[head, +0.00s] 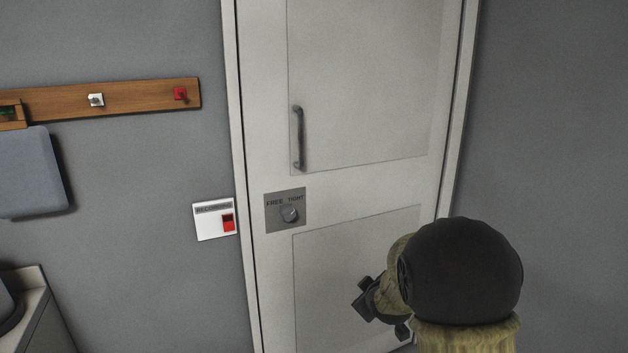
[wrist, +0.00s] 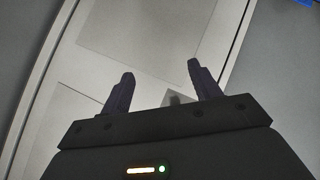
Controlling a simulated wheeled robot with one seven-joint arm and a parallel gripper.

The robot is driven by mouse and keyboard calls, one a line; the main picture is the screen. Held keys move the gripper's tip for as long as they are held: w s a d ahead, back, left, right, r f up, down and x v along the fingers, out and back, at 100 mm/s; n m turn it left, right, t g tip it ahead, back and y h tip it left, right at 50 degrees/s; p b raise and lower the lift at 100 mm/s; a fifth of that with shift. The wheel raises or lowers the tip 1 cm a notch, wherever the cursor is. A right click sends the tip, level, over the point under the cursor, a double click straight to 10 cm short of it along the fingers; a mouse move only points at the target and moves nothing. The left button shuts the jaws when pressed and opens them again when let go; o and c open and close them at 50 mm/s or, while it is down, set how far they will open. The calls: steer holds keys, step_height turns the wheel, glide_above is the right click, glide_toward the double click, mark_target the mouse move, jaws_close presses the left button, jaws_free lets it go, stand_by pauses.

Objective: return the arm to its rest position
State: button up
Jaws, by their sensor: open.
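My arm shows at the lower right of the head view, in front of the lower part of the white door (head: 360,190). My gripper (head: 362,300) is partly hidden behind my own arm there. In the wrist view my gripper (wrist: 157,80) has its two dark fingers well apart, with nothing between them. The door (wrist: 150,45) lies beyond the fingers and appears tilted. No contact between my gripper and the door can be made out.
The door has a vertical handle (head: 299,138) and a FREE/TIGHT knob plate (head: 272,215). A panel with a red switch (head: 205,228) is left of the door. A wooden rail (head: 140,97) and a counter (head: 32,285) are farther left. The right wall is bare.

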steer(key=s+d+f+m+g, duration=0.15)
steer(key=s+m+g, duration=0.25)
steer(key=s, duration=0.9)
steer(key=s+f+m+g, duration=0.3)
steer(key=s+m+g, duration=0.15)
steer(key=s, duration=0.95)
steer(key=w+p+v, duration=0.3)
steer(key=p+v, duration=1.2)
steer(key=shift+s+r, duration=0.2)
steer(key=shift+r, duration=0.15)
steer(key=shift+a+f, duration=0.1)
